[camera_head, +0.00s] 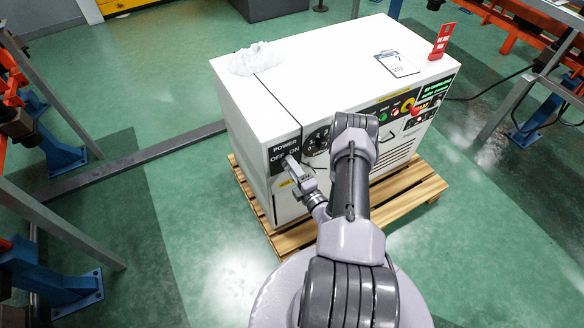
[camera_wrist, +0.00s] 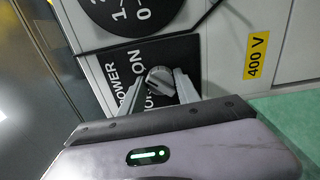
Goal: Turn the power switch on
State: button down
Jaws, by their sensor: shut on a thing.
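The power switch is a grey rotary knob (camera_wrist: 158,80) on a black plate (camera_wrist: 125,65) lettered POWER and ON, with the OFF lettering partly hidden. The same plate shows on the front left corner of the white cabinet (camera_head: 284,152), lettered POWER, OFF and ON. My gripper (camera_wrist: 163,86) is at the plate, with its two fingers on either side of the knob, shut on it. In the head view my gripper (camera_head: 290,166) reaches the plate and covers the knob. The knob's exact pointing direction is hard to tell.
The cabinet (camera_head: 310,80) stands on a wooden pallet (camera_head: 415,190). Its front holds a black dial (camera_wrist: 112,10), a red knob (camera_head: 413,109) and a yellow 400 V label (camera_wrist: 257,55). A clipboard (camera_head: 397,64), a red sign (camera_head: 441,42) and crumpled white material (camera_head: 255,60) are on top.

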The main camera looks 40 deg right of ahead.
jog(key=shift+r+m, duration=0.1)
jog(key=shift+m, duration=0.2)
dwell(0.4)
jog(key=c, duration=0.9)
grip_release()
jog(key=shift+w, duration=0.1)
